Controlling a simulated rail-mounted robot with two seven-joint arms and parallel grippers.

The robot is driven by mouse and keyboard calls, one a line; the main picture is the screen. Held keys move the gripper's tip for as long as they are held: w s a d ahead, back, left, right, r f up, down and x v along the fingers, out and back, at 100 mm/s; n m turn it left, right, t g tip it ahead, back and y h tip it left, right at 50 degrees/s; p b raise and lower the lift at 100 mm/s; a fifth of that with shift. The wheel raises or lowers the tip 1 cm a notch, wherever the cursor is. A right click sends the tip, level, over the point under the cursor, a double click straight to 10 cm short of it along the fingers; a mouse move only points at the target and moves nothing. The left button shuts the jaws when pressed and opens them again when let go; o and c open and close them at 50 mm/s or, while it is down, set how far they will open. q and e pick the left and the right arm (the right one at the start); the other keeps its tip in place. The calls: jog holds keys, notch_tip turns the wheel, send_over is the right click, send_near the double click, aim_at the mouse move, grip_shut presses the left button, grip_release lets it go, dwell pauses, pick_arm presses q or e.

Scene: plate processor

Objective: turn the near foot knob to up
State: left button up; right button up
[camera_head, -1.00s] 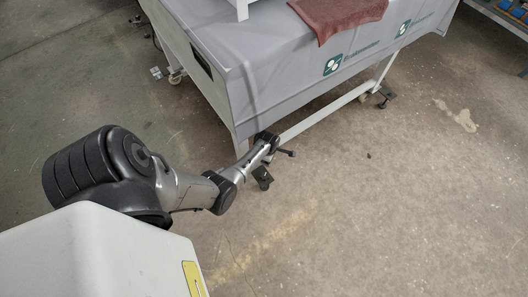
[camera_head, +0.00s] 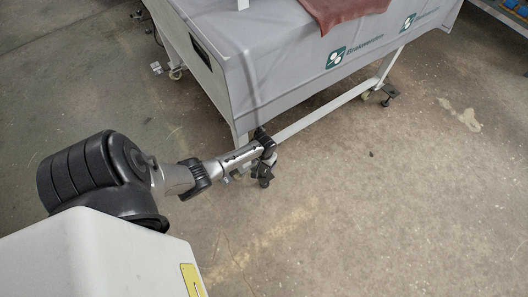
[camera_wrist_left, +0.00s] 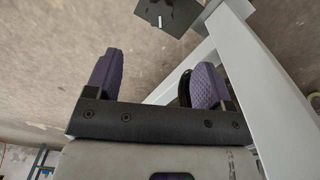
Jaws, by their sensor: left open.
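The near foot (camera_head: 264,181) is a dark foot below the near corner of the grey-covered machine, partly hidden by my left gripper (camera_head: 267,147). Its knob cannot be made out clearly in the head view. A dark plate with a short pale pin (camera_wrist_left: 168,14) lies beyond the fingertips. A dark rounded part (camera_wrist_left: 184,90) shows just behind the right-hand finger, mostly hidden. My right gripper is not in view.
The machine's pale frame (camera_head: 325,112) runs close beside my left gripper, and its beams also show in the left wrist view (camera_wrist_left: 232,50). Another foot (camera_head: 389,91) and castors stand farther off. A reddish cloth (camera_head: 342,10) lies on the cover (camera_head: 270,70). The floor to the right is clear.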

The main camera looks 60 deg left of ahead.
aim_at(265, 173)
pick_arm(q)
notch_tip(265, 173, down, 13)
jog(key=b, duration=1)
jog(key=shift+f, duration=0.15)
jog(key=c, duration=0.9)
